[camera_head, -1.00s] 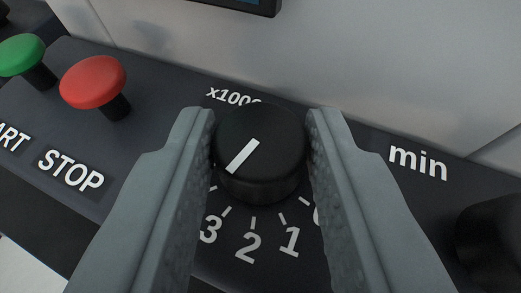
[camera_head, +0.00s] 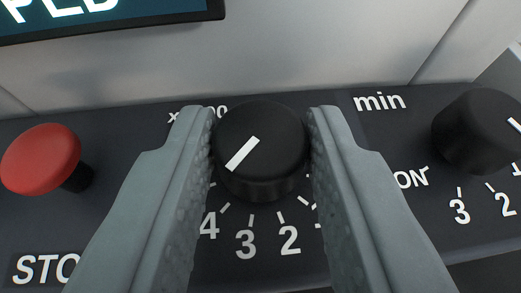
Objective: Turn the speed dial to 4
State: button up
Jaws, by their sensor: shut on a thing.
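The speed dial (camera_head: 262,150) is a round black knob with a white pointer line, in the middle of the camera view. My gripper (camera_head: 262,140) is shut on it, one finger on each side. The pointer slants to the lower left, toward the tick by the 4 (camera_head: 209,225). The 3 and 2 stand below the knob, and a further mark at the right is partly hidden by the right finger. The "x1000" label above the knob is partly covered by the left finger.
A red STOP button (camera_head: 42,160) stands at the left. A second black dial (camera_head: 480,131), under the word "min", stands at the right. A screen (camera_head: 110,14) is above, on a grey wall (camera_head: 330,50).

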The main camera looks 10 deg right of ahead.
dwell(0.3)
jog(key=o, duration=1)
jog(key=shift+c, duration=0.2)
jog(key=shift+s+a, duration=0.1)
jog(key=v, duration=1.7)
jog(key=shift+a, duration=0.25)
